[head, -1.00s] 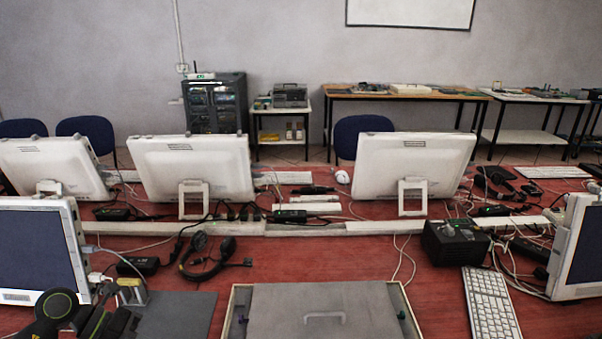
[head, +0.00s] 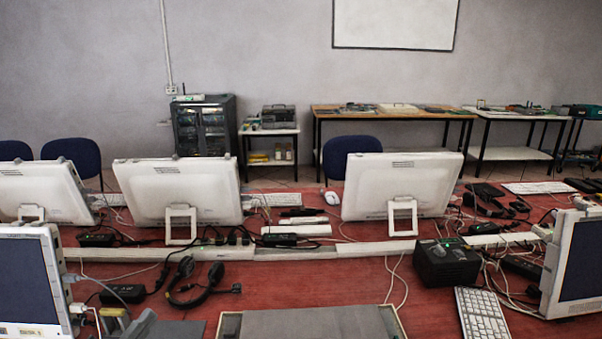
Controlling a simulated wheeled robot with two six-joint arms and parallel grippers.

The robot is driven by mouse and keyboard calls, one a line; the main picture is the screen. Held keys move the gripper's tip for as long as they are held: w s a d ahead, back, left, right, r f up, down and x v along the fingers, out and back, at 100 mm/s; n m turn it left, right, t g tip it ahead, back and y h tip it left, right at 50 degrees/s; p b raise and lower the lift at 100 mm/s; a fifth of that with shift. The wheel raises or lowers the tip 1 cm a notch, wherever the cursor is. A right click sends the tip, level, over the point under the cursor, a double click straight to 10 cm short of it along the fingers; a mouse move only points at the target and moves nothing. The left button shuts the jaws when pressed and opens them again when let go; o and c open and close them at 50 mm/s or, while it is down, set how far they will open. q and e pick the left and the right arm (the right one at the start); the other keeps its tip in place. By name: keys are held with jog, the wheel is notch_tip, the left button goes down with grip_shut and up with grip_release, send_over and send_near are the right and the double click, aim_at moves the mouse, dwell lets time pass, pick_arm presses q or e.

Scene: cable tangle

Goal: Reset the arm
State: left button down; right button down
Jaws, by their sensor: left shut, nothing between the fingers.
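My right gripper and arm are out of view. A box with a grey lid and pale rim (head: 229,326) lies at the bottom centre, its near part cut off. A black headset (head: 190,287) with its cable lies on the red table (head: 300,285), apart from the box.
Monitors (head: 405,190) stand along the far side, with more at both sides. A black box (head: 447,261) and a white keyboard (head: 482,314) are at the right among loose cables. A white cable channel (head: 335,249) crosses the table. Bare tabletop shows around the box.

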pick_arm(q)
jog(key=s+a+f+n+g+y, duration=0.3)
jog(key=s+a+f+n+y, duration=0.15)
jog(key=n+y, duration=0.3)
jog(key=s+a+f+n+g+y, duration=0.35)
jog(key=f+n+y, duration=0.3)
jog(key=n, duration=0.25)
jog(key=s+f+g, duration=0.1)
jog(key=s+f, duration=0.1)
jog(key=s+f+n+g, duration=0.1)
jog(key=s+f+g, duration=0.1)
jog(key=s, duration=0.1)
jog(key=s+d+f+n+g+h, duration=0.1)
jog(key=s+f+g, duration=0.1)
jog(key=s, duration=0.1)
jog(key=shift+s+f+n, duration=0.2)
jog(key=shift+f+n, duration=0.05)
jog(key=shift+f, duration=0.05)
jog(key=s+d+f+g+h, duration=0.25)
jog(key=s+d+g, duration=0.2)
jog(key=s, duration=0.45)
notch_tip(320, 180, down, 27)
jog(key=s+a+g, duration=0.1)
jog(key=s+d+f+g, duration=0.1)
jog(key=s+f, duration=1.3)
jog(key=shift+s+f+n+g+h, duration=0.2)
jog(key=shift+f+n+g+h, duration=0.1)
jog(key=shift+n+h, duration=0.1)
